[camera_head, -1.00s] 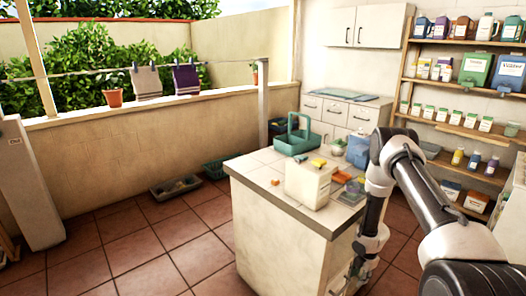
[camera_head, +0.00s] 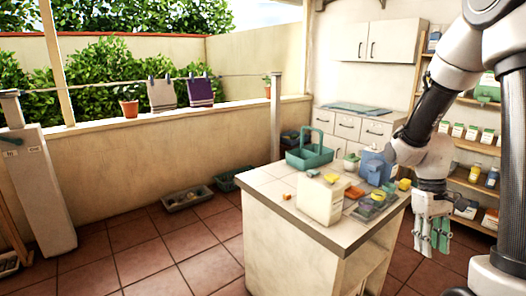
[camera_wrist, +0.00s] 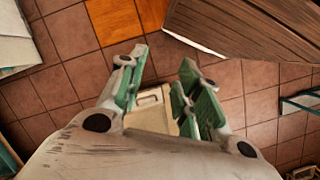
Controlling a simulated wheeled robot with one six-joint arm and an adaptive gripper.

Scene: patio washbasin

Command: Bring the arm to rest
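My gripper (camera_head: 433,238) hangs fingers-down to the right of the tiled counter (camera_head: 262,188), clear of it. Its green-padded fingers are apart, with nothing visible between them in the head view. In the wrist view my gripper (camera_wrist: 165,72) is also open, pointing toward the tiled floor. A cream object with a handle-like outline (camera_wrist: 153,112) shows between the fingers there; I cannot tell exactly what it is, but it seems to lie beyond them. My arm is folded up along the right side of the head view.
The counter carries a white box (camera_head: 320,202), a green caddy (camera_head: 308,158), a blue container (camera_head: 372,168) and small coloured items. Shelves (camera_head: 470,184) with bottles stand behind my arm. A grey tray (camera_head: 187,198) lies on the floor.

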